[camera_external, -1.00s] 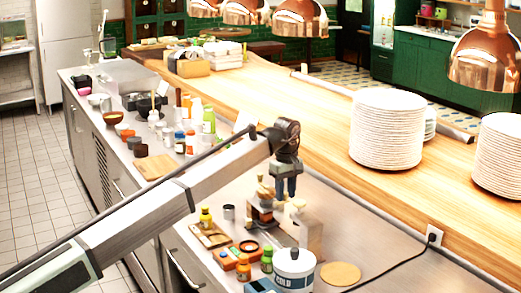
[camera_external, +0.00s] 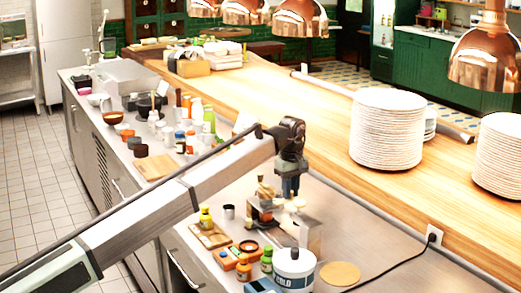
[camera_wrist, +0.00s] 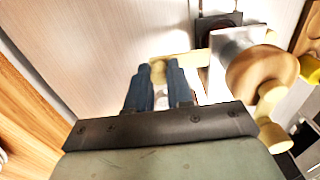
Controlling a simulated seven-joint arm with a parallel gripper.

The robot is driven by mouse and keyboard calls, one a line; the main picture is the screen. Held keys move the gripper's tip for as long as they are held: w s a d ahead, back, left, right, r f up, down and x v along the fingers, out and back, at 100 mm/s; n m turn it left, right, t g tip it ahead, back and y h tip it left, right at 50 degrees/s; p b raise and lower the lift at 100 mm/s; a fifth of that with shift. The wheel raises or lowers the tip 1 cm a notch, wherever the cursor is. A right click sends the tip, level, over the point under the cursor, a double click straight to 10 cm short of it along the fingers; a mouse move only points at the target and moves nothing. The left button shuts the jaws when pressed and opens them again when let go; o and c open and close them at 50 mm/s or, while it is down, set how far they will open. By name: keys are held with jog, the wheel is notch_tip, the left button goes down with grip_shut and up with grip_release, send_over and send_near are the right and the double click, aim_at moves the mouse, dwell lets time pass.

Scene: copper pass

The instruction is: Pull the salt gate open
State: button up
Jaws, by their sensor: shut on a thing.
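My gripper (camera_external: 289,194) points down over a small apparatus with wooden and pale yellow parts (camera_external: 263,213) on the steel counter. In the wrist view, my blue-grey fingers (camera_wrist: 159,70) are shut on a pale yellow bar (camera_wrist: 191,60), which looks like the salt gate's handle. The bar runs right towards a silver block (camera_wrist: 232,43) with a round wooden knob (camera_wrist: 254,75) beside it. A dark square piece with a round opening (camera_wrist: 219,21) lies beyond. The fingers hide part of the bar. I cannot tell how far the gate is open.
A white tub (camera_external: 294,270), small bottles (camera_external: 266,262) and a wooden board (camera_external: 210,236) stand close by. A beige box-like block (camera_external: 311,238) is right of the apparatus. The wooden pass with plate stacks (camera_external: 387,128) lies behind. Bare steel counter (camera_external: 375,245) is to the right.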

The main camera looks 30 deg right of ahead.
jog(key=o, duration=0.6)
jog(key=shift+r, duration=3)
